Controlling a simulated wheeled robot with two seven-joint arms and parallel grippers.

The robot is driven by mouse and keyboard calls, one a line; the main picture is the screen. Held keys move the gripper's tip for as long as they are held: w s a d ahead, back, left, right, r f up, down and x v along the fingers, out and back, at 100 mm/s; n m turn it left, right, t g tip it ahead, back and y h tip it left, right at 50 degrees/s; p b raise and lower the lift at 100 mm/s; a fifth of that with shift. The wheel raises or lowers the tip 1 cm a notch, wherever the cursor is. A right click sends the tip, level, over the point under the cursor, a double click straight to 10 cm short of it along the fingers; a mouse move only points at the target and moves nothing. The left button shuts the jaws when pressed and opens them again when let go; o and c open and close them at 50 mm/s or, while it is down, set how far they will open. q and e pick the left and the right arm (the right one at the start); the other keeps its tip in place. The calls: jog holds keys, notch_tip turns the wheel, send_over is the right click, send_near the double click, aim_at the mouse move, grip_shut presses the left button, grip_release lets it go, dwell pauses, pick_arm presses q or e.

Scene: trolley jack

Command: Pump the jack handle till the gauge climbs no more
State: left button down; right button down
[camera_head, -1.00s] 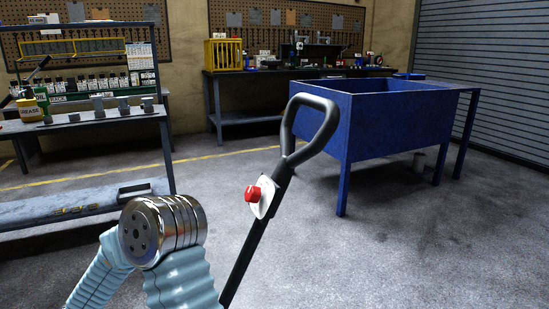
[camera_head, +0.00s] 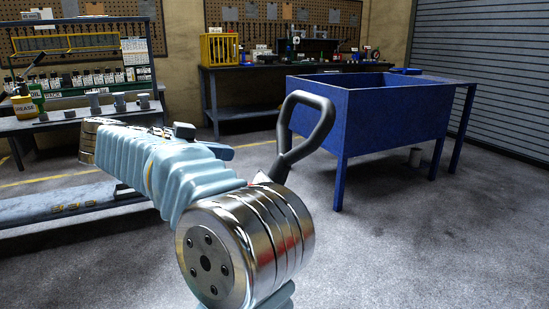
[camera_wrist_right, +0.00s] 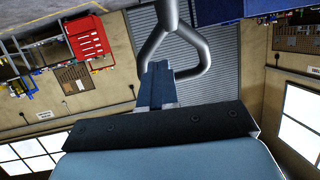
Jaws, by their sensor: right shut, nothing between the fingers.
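The black jack handle (camera_head: 327,128) stands tilted, its loop grip upright in the head view. My metal arm joint hides most of its shaft, and only a sliver of the white and red fitting shows. My right gripper (camera_head: 228,152) is left of the loop, partly behind my arm, with its fingers shut and empty. In the right wrist view the shut blue fingers (camera_wrist_right: 157,68) point at the handle's loop (camera_wrist_right: 187,42), which looms just beyond them. I cannot tell if they touch. My left gripper, the jack body and a gauge are not in view.
A blue open-topped tank (camera_head: 365,115) on legs stands behind and right of the handle. A workbench with a yellow cage (camera_head: 219,48) is along the back wall. A shelf with bottles (camera_head: 85,80) is at the left. Grey floor is open at the right.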

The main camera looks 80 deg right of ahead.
aim_at(285, 159)
jog(key=p+x, duration=0.2)
jog(key=x, duration=1.2)
jog(key=shift+d, duration=0.1)
jog(key=shift+f, duration=0.15)
